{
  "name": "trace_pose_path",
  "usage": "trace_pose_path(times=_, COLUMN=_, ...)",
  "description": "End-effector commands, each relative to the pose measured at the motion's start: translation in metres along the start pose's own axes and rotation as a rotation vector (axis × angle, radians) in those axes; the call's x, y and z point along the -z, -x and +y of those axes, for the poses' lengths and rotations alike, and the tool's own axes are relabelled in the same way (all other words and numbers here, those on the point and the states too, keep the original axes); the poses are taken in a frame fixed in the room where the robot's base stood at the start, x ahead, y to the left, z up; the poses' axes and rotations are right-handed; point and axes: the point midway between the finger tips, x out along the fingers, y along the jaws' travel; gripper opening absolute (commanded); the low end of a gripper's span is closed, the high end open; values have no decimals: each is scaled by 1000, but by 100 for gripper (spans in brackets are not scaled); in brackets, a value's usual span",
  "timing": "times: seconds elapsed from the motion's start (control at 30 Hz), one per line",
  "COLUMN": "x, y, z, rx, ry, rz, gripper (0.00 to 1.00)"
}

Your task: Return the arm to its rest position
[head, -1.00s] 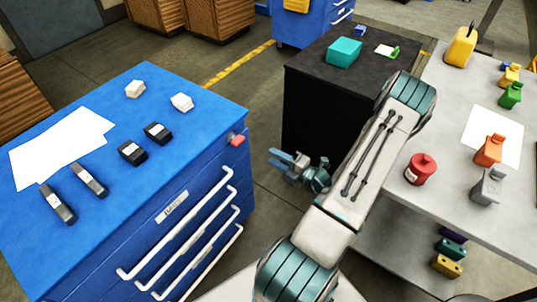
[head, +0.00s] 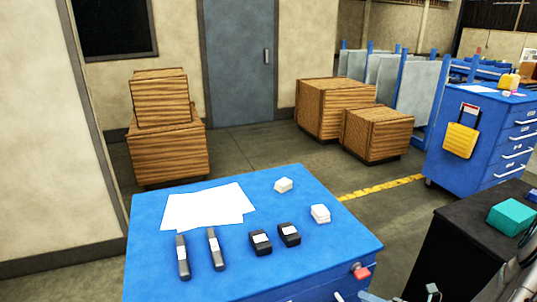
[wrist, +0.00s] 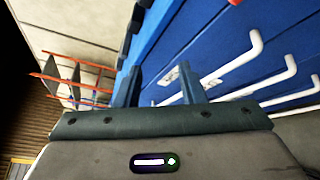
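My gripper (wrist: 160,80) shows in the wrist view with its two blue fingers apart and nothing between them. It is open and close to the drawer front of the blue cabinet (wrist: 225,40), whose white handles lie to the right. In the head view, only a small part of my arm shows at the bottom right edge, beside the blue cabinet (head: 160,275). The rest of the arm is out of frame.
On the blue cabinet are white paper (head: 205,208), two white blocks and several dark tools. A red knob (head: 361,273) sticks out at its corner. A black cabinet (head: 455,240) with a teal box (head: 511,217) stands at right. Wooden crates (head: 168,150) stand behind on open floor.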

Motion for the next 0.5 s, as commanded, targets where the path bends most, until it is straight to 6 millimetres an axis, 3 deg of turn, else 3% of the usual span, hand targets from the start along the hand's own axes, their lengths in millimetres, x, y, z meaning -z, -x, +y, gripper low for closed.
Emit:
trace_pose_path(times=0.03, x=4, y=-10, z=18, rx=-5, ry=113, rz=96, gripper=36)
trace_pose_path(times=0.2, x=27, y=-28, z=66, rx=-53, ry=484, rz=391, gripper=36)
trace_pose_path(times=0.5, x=66, y=-31, z=132, rx=-223, ry=1155, rz=864, gripper=36)
